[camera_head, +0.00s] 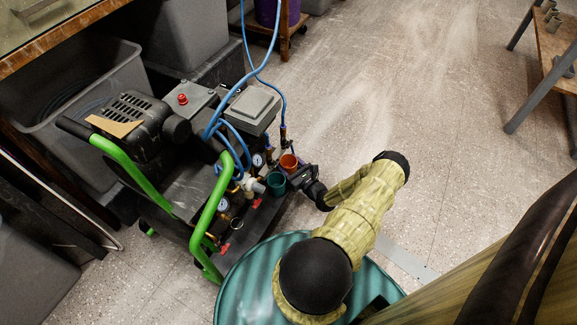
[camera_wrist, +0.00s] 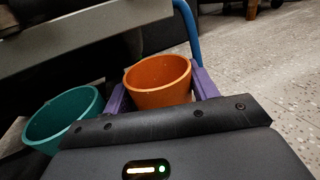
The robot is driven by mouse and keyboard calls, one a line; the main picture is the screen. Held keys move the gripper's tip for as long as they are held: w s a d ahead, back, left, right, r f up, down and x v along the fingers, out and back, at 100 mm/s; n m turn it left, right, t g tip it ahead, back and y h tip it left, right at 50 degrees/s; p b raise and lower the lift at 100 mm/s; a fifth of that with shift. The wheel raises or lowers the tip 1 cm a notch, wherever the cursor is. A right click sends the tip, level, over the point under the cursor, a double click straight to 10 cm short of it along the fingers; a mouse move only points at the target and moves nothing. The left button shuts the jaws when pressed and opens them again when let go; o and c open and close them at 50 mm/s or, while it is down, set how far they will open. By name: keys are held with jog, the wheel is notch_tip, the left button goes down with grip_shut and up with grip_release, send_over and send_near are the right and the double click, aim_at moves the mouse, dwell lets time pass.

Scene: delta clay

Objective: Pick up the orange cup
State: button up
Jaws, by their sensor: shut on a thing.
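The orange cup (camera_head: 288,161) is at the right end of the compressor in the head view. In the wrist view the orange cup (camera_wrist: 158,80) stands upright between the two purple fingers of my gripper (camera_wrist: 160,92), one on each side of it. My gripper (camera_head: 292,170) is shut on the cup. The cup's lower part is hidden behind the gripper body. Whether the cup touches a surface beneath it cannot be told.
A teal cup (camera_wrist: 62,118) is just left of my gripper, also seen in the head view (camera_head: 276,183). The green-handled compressor (camera_head: 150,135) with blue hoses and gauges is close by. A teal drum (camera_head: 240,275) stands in front. The floor (camera_head: 370,90) is open at right.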

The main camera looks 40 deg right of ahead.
aim_at(290, 158)
jog(key=shift+r+p, duration=0.7)
jog(key=shift+r, duration=0.15)
jog(key=r+p, duration=0.2)
jog(key=shift+s+r+p, duration=0.2)
jog(key=shift+s+p, duration=0.1)
jog(key=shift+s, duration=0.05)
jog(key=s+p, duration=0.6)
jog(key=s, duration=1.1)
jog(key=shift+s+f, duration=0.15)
jog(key=shift+f, duration=0.15)
notch_tip(290, 158, up, 8)
jog(key=p, duration=0.8)
